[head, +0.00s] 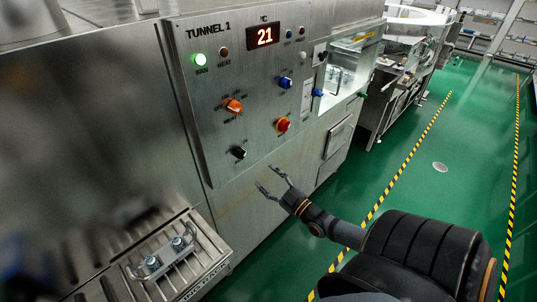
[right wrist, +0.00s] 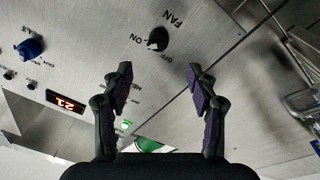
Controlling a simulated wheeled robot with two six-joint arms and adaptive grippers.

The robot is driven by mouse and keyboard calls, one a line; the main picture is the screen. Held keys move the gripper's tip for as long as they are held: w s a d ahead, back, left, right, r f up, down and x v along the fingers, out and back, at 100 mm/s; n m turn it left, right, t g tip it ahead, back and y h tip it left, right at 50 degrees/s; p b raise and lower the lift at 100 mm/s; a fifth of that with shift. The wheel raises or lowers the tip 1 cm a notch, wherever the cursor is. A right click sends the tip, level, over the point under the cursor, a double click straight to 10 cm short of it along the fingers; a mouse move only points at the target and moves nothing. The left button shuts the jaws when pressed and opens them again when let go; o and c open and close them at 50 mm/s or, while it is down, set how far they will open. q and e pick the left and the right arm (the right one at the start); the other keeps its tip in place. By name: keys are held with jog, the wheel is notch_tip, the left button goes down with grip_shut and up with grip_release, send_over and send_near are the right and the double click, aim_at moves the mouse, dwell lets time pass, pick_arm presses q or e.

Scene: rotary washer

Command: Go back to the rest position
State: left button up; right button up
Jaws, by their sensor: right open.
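My right gripper (head: 266,178) is in front of the lower part of the steel panel marked TUNNEL 1 (head: 225,60). Its two fingers are spread with nothing between them. It is below and to the right of the black FAN knob (head: 239,152), apart from it in the picture. In the right wrist view my right gripper (right wrist: 157,75) also shows open, with the FAN knob (right wrist: 158,40) beyond the gap between the fingertips. The labels OFF and ON show beside the knob. A green lamp (head: 201,60) is lit and the red display (head: 263,36) reads 21. My left gripper is not seen.
A slatted metal tray (head: 205,247) with a handle juts out at lower left.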

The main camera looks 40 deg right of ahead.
dwell(0.4)
jog(key=s+d+f+m+g+h+b, duration=0.1)
jog(key=s+f+m+g, duration=0.3)
jog(key=f, duration=0.7)
jog(key=s+d+f+n+g+h, duration=0.15)
jog(key=s+f, duration=0.35)
jog(key=f, duration=0.7)
jog(key=s+d+f+m+g+h+b, duration=0.15)
jog(key=s+f+g, duration=0.3)
jog(key=f, duration=0.65)
jog(key=s+a+f+m+g, duration=0.1)
jog(key=s+a+f, duration=0.3)
jog(key=s, duration=0.4)
jog(key=s+a+f+m+g+y, duration=0.1)
jog(key=s+a+f+g, duration=0.3)
jog(key=s+f, duration=0.3)
jog(key=s+a+f+m+g, duration=0.1)
jog(key=s+a+f+g, duration=0.2)
jog(key=s, duration=0.6)
jog(key=a+f, duration=0.2)
jog(key=a, duration=0.1)
jog(key=shift+f+y, duration=0.4)
